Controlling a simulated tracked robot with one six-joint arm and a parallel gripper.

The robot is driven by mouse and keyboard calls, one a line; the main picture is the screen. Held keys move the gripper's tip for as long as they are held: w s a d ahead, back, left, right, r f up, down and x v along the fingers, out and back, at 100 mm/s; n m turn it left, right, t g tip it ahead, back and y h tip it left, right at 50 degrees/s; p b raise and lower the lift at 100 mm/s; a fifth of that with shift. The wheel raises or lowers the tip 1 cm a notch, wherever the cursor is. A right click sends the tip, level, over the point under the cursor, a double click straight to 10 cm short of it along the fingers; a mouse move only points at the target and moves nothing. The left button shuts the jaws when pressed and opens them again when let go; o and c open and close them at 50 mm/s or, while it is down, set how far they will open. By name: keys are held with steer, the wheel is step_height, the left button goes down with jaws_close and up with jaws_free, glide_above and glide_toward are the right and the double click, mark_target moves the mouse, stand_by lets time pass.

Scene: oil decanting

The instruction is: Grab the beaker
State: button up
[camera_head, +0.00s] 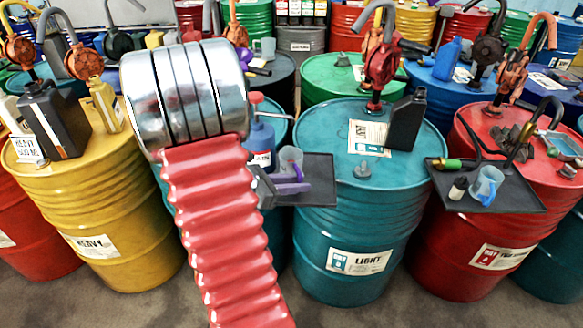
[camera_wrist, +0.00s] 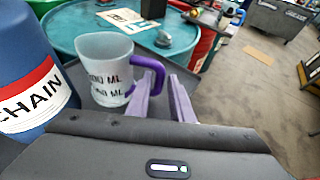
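The beaker (camera_wrist: 105,68) is a translucent cup with black volume marks and a purple handle. It stands upright on a dark tray, its handle turned towards my gripper. In the head view the beaker (camera_head: 289,158) shows just above my purple fingers. My gripper (camera_wrist: 167,98) has two purple fingers with a gap between them. Its tips are close to the handle, which shows at the left finger's tip; I cannot tell whether they touch. My gripper (camera_head: 290,189) is partly hidden behind my arm in the head view.
A blue bottle (camera_wrist: 32,70) with a "CHAIN" label stands close left of the beaker. The dark tray (camera_head: 316,180) adjoins the teal "LIGHT" drum (camera_head: 345,230). Another pitcher (camera_head: 487,185) stands on the right tray. Yellow (camera_head: 100,200) and red (camera_head: 465,240) drums flank the area.

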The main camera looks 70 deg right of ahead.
steer(key=shift+x, duration=2.6)
steer(key=shift+c, duration=0.6)
jaws_close()
